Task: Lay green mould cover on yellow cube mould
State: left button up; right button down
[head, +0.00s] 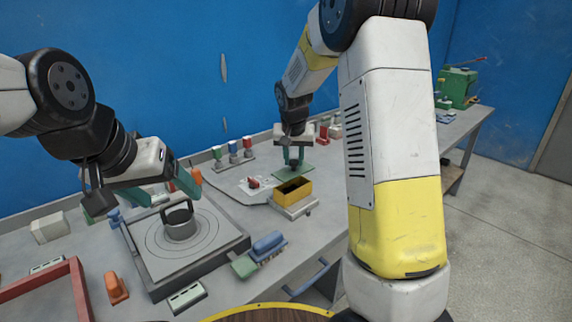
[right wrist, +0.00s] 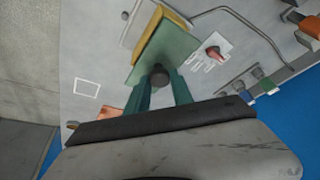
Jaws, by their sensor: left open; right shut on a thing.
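The yellow cube mould (head: 294,196) stands on the bench in the head view, its dark open top showing. The green mould cover (head: 306,172) is a thin flat plate with a dark knob. My right gripper (head: 294,163) is shut on this knob and holds the cover just behind the mould's open top; its exact height is hard to tell. In the right wrist view the cover (right wrist: 178,45) hides part of the mould, whose yellow edge (right wrist: 148,30) shows past it. My left gripper (head: 160,188) is open, near a round metal piece (head: 181,222) with a handle.
The round piece sits on a square grey plate (head: 215,246). A blue and green item (head: 262,250) lies right of it. A red-rimmed tray (head: 45,285) and an orange item (head: 117,288) are at the front left.

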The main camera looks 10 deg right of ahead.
aim_at(293, 167)
jog(key=shift+w+f, duration=0.15)
jog(key=shift+f, duration=0.75)
jog(key=shift+w+f, duration=0.1)
jog(key=shift+f, duration=0.8)
jog(key=shift+f, duration=0.1)
jog(key=shift+f, duration=0.5)
jog(key=c, duration=1.1)
grip_release()
jog(key=shift+r, duration=0.15)
